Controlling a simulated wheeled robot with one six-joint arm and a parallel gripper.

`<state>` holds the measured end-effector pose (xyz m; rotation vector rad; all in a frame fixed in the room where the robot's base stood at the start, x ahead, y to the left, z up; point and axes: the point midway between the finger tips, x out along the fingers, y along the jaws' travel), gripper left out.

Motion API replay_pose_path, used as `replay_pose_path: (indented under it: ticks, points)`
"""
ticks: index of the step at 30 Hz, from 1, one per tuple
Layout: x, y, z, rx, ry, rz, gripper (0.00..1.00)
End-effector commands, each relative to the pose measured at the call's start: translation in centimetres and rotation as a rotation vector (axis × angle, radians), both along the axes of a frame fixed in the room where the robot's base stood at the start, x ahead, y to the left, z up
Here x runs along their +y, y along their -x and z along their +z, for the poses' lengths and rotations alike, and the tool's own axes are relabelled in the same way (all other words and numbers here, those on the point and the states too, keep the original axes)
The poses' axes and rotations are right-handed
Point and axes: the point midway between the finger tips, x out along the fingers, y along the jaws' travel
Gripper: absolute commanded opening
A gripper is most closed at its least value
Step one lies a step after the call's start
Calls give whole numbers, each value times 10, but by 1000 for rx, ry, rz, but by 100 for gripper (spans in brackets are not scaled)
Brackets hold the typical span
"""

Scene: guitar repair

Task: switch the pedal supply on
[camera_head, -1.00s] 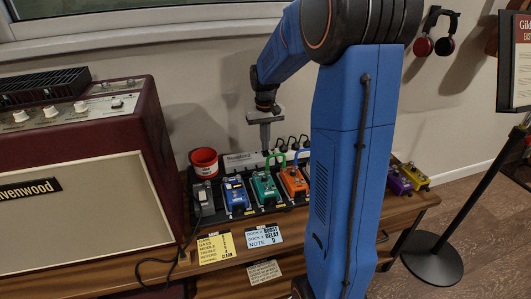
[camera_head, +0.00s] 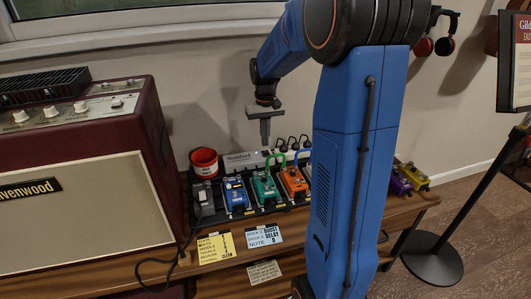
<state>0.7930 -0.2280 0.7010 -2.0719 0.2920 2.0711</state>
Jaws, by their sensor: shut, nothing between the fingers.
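The pedal supply (camera_head: 240,160) is a pale bar with dark lettering along the back of the pedalboard, under the wall. Black plugs and cables rise from its right part. Its switch is too small to make out. My gripper (camera_head: 265,143) points down just above the supply, right of the lettering. It is shut and empty, and its fingertips overlap the supply's top edge in the picture. I cannot tell if they touch it. My blue arm hides the right part of the board.
Blue (camera_head: 236,195), green (camera_head: 265,188) and orange (camera_head: 293,182) pedals stand in front of the supply. A red cup (camera_head: 204,162) is at its left, beside the maroon amplifier (camera_head: 130,130). Yellow and purple pedals (camera_head: 408,180) lie at the right.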

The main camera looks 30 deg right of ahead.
Motion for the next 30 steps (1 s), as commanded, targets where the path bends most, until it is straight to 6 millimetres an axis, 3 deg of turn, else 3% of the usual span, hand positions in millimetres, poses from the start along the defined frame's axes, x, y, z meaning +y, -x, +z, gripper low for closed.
replay_pose_path:
  ticks: [18, 30]
  points:
    - [0, 0, 40, -1, 0, 0, 0]
    - [0, 0, 44, 0, 0, 0, 0]
